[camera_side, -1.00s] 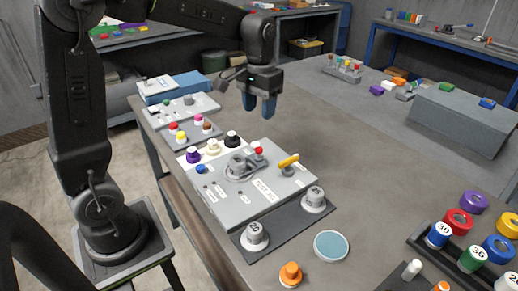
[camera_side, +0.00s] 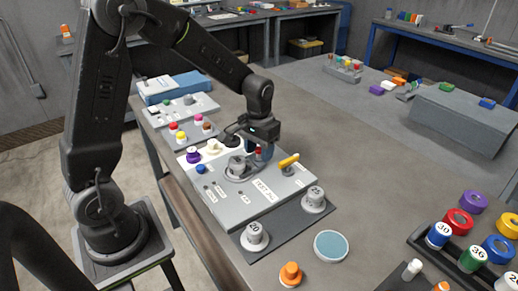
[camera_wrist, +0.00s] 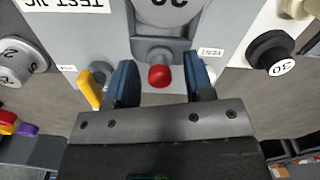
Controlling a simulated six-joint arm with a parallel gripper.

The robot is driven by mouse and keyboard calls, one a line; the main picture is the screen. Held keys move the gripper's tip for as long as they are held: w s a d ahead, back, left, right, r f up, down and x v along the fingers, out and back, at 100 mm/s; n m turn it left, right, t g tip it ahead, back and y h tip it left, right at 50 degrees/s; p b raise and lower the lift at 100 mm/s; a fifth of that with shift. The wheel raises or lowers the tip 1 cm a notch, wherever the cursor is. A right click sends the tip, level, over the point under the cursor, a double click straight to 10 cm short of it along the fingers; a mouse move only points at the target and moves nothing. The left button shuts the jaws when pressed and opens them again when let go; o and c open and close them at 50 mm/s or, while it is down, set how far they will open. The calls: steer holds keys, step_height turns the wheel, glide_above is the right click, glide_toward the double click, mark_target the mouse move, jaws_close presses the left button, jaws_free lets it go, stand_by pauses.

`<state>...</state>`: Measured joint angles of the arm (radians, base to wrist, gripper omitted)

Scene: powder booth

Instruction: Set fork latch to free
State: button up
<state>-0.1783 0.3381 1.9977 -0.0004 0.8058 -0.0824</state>
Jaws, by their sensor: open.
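The fork latch shows in the wrist view as a grey piece with a red ball knob (camera_wrist: 159,75), at the edge of a round numbered weight (camera_wrist: 168,10). It sits on the grey test jig panel (camera_side: 240,204). My gripper (camera_wrist: 162,88) is open, with one blue finger on each side of the red knob and a visible gap on both sides. In the side view my gripper (camera_side: 262,153) is low over the far part of the panel and partly hides the knob. Small labels flank the latch; I cannot read its setting with certainty.
A yellow lever (camera_side: 288,161) stands close to my gripper's right on the panel. Two weights (camera_side: 314,199) stand on the dark mat in front.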

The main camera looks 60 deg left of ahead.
jaws_close()
stand_by(0.3)
steer(key=shift+w, duration=0.1)
steer(key=shift+w+r, duration=0.1)
steer(key=shift+w, duration=2.85)
jaws_free()
step_height(320, 180, up, 14)
